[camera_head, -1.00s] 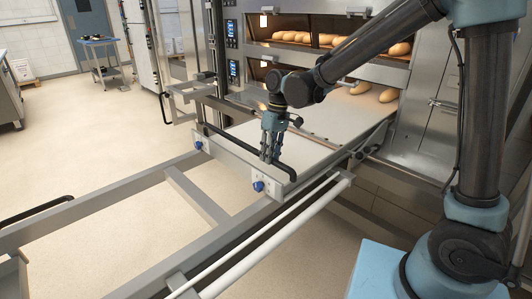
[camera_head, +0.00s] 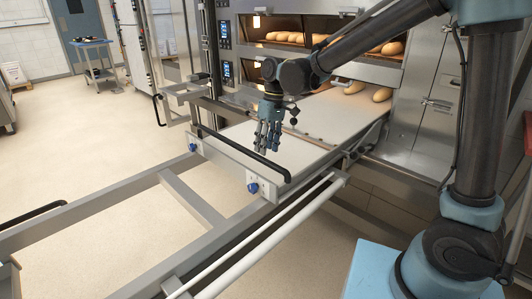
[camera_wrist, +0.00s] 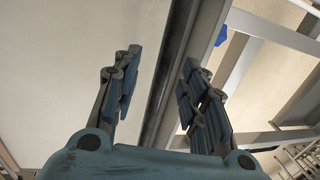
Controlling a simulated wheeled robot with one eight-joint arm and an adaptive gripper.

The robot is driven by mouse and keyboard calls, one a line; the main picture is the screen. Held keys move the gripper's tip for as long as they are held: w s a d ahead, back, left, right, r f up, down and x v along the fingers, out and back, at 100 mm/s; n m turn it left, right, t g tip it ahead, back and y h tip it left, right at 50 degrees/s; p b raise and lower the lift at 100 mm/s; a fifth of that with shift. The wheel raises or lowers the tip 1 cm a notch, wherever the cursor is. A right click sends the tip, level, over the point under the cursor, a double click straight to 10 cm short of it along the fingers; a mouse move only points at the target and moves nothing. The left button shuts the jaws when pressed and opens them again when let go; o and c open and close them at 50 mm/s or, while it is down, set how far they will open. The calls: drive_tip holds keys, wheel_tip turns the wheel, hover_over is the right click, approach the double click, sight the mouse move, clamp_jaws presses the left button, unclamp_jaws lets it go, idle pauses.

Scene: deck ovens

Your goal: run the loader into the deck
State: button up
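The loader has a pale flat belt (camera_head: 310,150) that reaches into the lit lower oven deck on the head view's right. Its near end has a metal plate with blue knobs (camera_head: 252,188) and a long black handle (camera_head: 225,147). My gripper (camera_head: 268,150) is just above the handle's right half and appears clear of it. In the wrist view my gripper (camera_wrist: 160,78) is open, its fingers wide apart. A dark bar, apparently the handle (camera_wrist: 172,80), runs through the gap between them. Two loaves (camera_head: 382,95) show at the belt's far end.
More loaves (camera_head: 290,37) lie in the upper deck. Metal frame rails (camera_head: 190,198) and a white bar (camera_head: 265,238) extend towards me. A small blue-topped trolley (camera_head: 92,43) stands at the back left.

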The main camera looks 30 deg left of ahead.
wheel_tip(320, 180, up, 8)
drive_tip(key=w, duration=0.1)
drive_tip(key=shift+w+d, duration=0.25)
drive_tip(key=shift+w, duration=0.1)
drive_tip(key=shift+d, duration=0.1)
drive_tip(key=w+d+m+t, duration=0.1)
drive_tip(key=w+d+m, duration=0.3)
drive_tip(key=d, duration=1.1)
drive_tip(key=w+d+m+t, duration=0.15)
drive_tip(key=w+d, duration=0.35)
drive_tip(key=d, duration=1)
drive_tip(key=s+d+f+m, duration=0.3)
drive_tip(key=d+f, duration=0.1)
drive_tip(key=d, duration=0.4)
drive_tip(key=s+d+f+m+t, duration=0.1)
drive_tip(key=s+d+f, duration=0.3)
drive_tip(key=d, duration=0.4)
drive_tip(key=s+d+f+m, duration=0.4)
drive_tip(key=d+f, duration=0.1)
drive_tip(key=d, duration=0.4)
drive_tip(key=shift+m+t+h, duration=0.3)
drive_tip(key=shift+m+t, duration=0.05)
